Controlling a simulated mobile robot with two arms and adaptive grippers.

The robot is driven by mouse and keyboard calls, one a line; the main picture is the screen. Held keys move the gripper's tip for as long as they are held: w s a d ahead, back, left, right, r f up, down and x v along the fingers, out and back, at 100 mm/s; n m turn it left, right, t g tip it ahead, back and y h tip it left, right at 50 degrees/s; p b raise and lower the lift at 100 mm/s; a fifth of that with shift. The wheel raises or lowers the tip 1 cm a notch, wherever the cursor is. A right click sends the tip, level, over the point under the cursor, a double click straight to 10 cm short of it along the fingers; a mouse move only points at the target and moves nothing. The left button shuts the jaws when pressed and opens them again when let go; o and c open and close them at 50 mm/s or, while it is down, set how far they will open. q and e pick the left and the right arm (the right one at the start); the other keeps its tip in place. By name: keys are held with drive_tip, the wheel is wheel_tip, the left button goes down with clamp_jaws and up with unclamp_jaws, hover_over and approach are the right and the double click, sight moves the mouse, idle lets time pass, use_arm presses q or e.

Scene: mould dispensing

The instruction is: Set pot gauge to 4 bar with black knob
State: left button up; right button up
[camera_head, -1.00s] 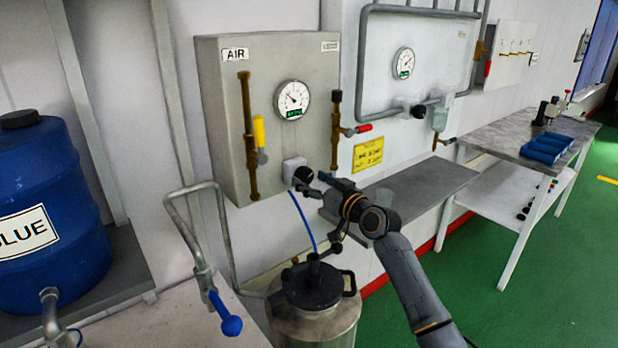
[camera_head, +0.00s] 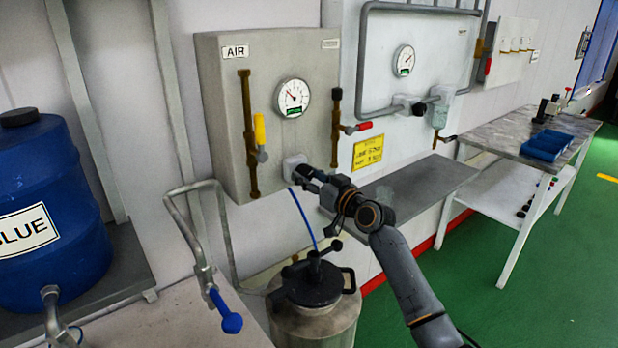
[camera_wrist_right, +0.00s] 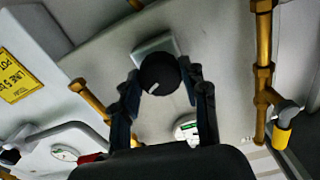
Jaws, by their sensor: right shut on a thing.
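The black knob (camera_wrist_right: 160,74) is round with a white mark and sits on a pale square mount (camera_head: 291,164) at the lower right of the AIR panel (camera_head: 222,110). My right gripper (camera_head: 305,172) is shut on this knob. In the right wrist view its two dark fingers (camera_wrist_right: 162,82) lie on either side of the knob. A round white gauge (camera_head: 292,97) with a green label is on the panel above the knob. Its needle points to the upper left; the numbers are too small to read. My left gripper is not in view.
A brass pipe with a red-handled valve (camera_head: 358,127) is right of the knob, and a yellow-handled valve (camera_head: 260,132) is left. A blue hose (camera_head: 303,220) runs down to the metal pot (camera_head: 313,315). A grey shelf (camera_head: 420,188) lies behind my right arm.

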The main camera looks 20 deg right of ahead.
drive_tip(key=m, duration=0.3)
drive_tip(key=shift+r+m+p, duration=0.1)
drive_tip(key=shift+m+p, duration=0.75)
drive_tip(key=shift+m, duration=1.15)
drive_tip(key=o, duration=1.1)
drive_tip(key=shift+o, duration=0.2)
drive_tip(key=shift+s, duration=0.1)
drive_tip(key=v, duration=1.1)
drive_tip(key=shift+s+d, duration=0.15)
drive_tip(key=shift+s, duration=0.25)
